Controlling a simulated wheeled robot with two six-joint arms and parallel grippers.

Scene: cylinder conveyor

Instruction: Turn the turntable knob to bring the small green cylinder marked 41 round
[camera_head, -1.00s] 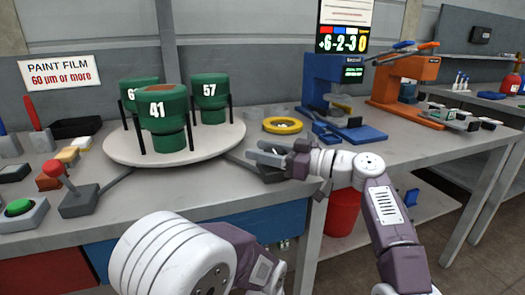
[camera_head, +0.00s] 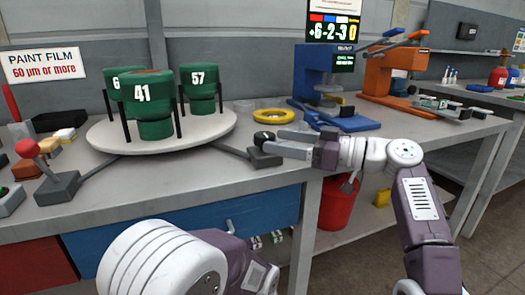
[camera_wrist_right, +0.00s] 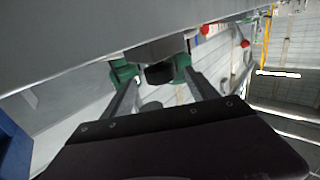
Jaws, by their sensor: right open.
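The green cylinder marked 41 (camera_head: 142,92) stands upright at the front of the round pale turntable (camera_head: 215,131). A cylinder marked 57 (camera_head: 198,76) is behind it to the right, and another green one (camera_head: 113,81) is partly hidden behind it. Dark rods stand beside them. The small dark knob block (camera_head: 264,157) is at the end of a bar right of the turntable. My right gripper (camera_head: 287,143) is open just above and right of this block; contact cannot be told. In the wrist view, a dark piece (camera_wrist_right: 158,74) and green shapes show around its fingertips. My left gripper is out of view.
A yellow ring (camera_head: 273,116) and a blue press (camera_head: 330,85) stand behind my right gripper, with an orange press (camera_head: 390,75) further right. A red-knobbed lever (camera_head: 50,170) stands at the left. A red bucket (camera_head: 337,205) is below the table.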

